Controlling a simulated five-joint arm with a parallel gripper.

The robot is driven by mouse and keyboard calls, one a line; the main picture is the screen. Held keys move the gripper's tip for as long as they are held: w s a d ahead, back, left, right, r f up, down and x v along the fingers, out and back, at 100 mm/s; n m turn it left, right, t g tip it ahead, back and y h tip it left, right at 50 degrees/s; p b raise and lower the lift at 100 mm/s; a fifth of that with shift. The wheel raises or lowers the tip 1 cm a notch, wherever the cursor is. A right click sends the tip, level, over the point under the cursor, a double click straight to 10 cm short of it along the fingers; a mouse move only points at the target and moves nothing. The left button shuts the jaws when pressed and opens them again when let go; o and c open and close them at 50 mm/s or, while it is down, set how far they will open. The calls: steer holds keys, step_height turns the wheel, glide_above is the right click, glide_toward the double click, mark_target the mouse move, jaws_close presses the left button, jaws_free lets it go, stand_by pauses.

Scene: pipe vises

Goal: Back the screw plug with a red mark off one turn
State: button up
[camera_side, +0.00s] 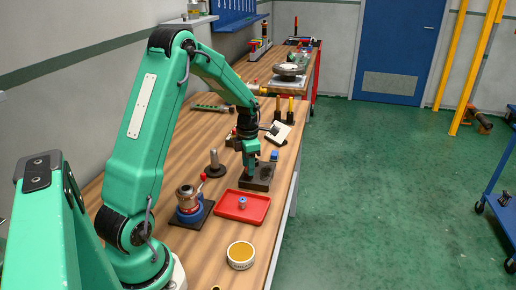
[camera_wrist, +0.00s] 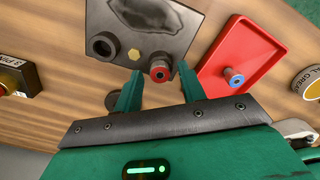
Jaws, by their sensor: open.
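The screw plug with a red mark (camera_wrist: 159,72) stands at the near edge of a dark block (camera_wrist: 165,22) in the wrist view. It shows a red ring around a dark centre. My gripper (camera_wrist: 158,84) is open, with one green finger on each side of the plug; I cannot tell whether either touches it. In the side view my gripper (camera_side: 250,165) is low over the dark block (camera_side: 262,186), and the red-marked plug is hidden there. A black round socket (camera_wrist: 103,45) and a brass hex head (camera_wrist: 134,54) are also on the block.
A red tray (camera_wrist: 268,45) beside the block holds a blue-marked plug (camera_wrist: 234,77); the tray (camera_side: 258,215) also shows in the side view. A grease tin (camera_side: 240,255), a blue-and-metal device with a red-knobbed lever (camera_side: 188,205), and a dark post (camera_side: 214,165) stand nearby.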

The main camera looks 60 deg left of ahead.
steer(key=m, duration=0.6)
steer(key=shift+m, duration=2.2)
steer(key=m, duration=0.8)
steer(key=shift+m, duration=0.4)
steer(key=m, duration=0.5)
